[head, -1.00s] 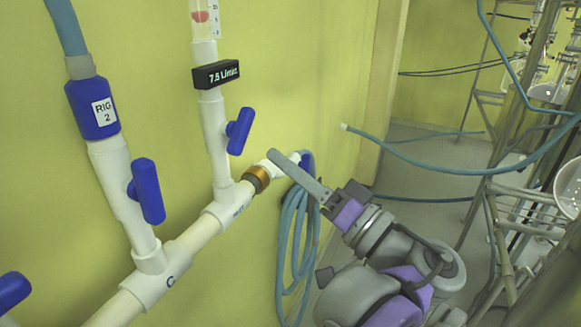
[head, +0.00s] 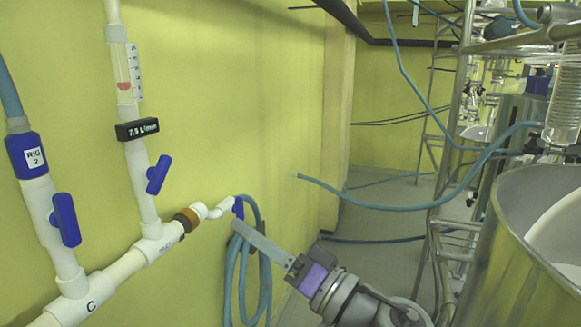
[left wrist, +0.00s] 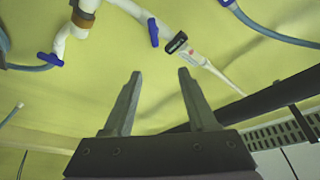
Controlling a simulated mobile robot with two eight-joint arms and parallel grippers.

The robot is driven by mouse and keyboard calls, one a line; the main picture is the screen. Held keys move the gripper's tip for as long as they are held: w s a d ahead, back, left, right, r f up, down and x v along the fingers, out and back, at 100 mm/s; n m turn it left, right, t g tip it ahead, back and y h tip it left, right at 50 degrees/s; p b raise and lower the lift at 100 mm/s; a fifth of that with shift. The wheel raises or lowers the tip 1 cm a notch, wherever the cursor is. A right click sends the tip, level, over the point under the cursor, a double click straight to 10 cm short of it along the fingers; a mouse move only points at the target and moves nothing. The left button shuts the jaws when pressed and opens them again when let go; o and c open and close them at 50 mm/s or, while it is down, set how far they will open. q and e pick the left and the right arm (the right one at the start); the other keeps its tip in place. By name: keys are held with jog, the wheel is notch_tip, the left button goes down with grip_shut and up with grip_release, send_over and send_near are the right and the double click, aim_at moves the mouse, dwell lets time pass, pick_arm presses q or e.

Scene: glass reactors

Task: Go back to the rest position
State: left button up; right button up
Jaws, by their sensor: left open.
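My left gripper (head: 262,243) is open and empty in the head view, in front of the yellow wall and near the coiled blue hose. In the left wrist view its two fingers (left wrist: 157,95) stand apart with nothing between them. The white pipe (head: 110,275) runs along the wall to the left of the gripper. Blue valve handles (head: 158,175) and (head: 66,220) sit on its two upright branches. My right gripper is not in view.
A coiled blue hose (head: 232,285) hangs at the pipe's end. A large steel vessel (head: 510,260) and metal frame stand at the right. Another blue hose (head: 400,207) stretches across from the frame. Grey floor (head: 375,265) shows between wall and frame.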

pick_arm(q)
jog(key=s+a+f+m+g+h, duration=0.2)
jog(key=a+f+g+h, duration=0.15)
jog(key=a+f, duration=0.65)
jog(key=s+a+f+m+g+h, duration=0.1)
jog(key=a+f+g+h, duration=0.4)
jog(key=f, duration=0.9)
jog(key=s+f+n+t+h, duration=0.1)
jog(key=s+f+h, duration=0.3)
jog(key=f, duration=0.4)
jog(key=s+d+f+n+t+h, duration=0.1)
jog(key=s+f+h, duration=0.3)
jog(key=f, duration=0.5)
jog(key=shift+s+d, duration=0.3)
jog(key=shift+s, duration=0.6)
jog(key=shift+f, duration=0.1)
